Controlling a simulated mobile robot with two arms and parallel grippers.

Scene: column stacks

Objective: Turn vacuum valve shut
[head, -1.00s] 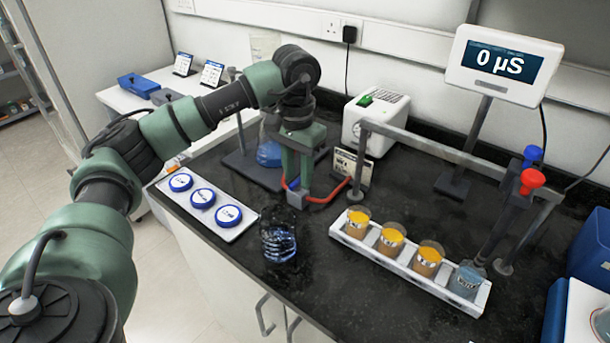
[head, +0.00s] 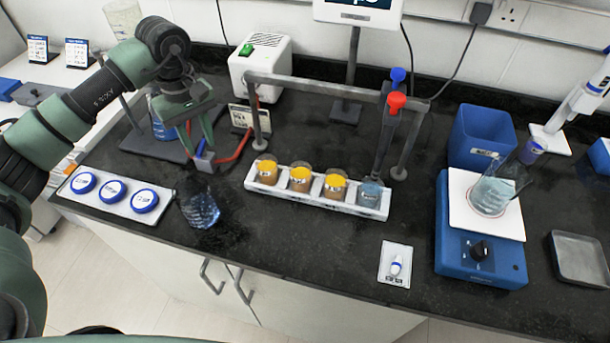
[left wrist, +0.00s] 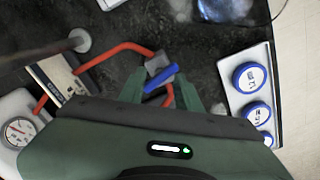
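The vacuum valve is a small grey block with a blue lever (left wrist: 162,80), seen in the left wrist view with red tubing joined to it. In the head view the valve (head: 204,160) sits low beneath my left gripper (head: 197,150). My left gripper (left wrist: 160,84) also shows in the left wrist view, its green fingers apart on either side of the valve. The lever lies slanted between the fingers. I cannot tell whether either finger touches it. My right gripper is not in view.
A white pump (head: 260,65) stands behind, with a gauge (left wrist: 18,131). A clear bottle (head: 200,208) stands in front of the valve. A tray of blue-lidded dishes (head: 115,207) is at left, a rack of beakers (head: 318,200) at right. A blue stirrer (head: 480,262) stands farther right.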

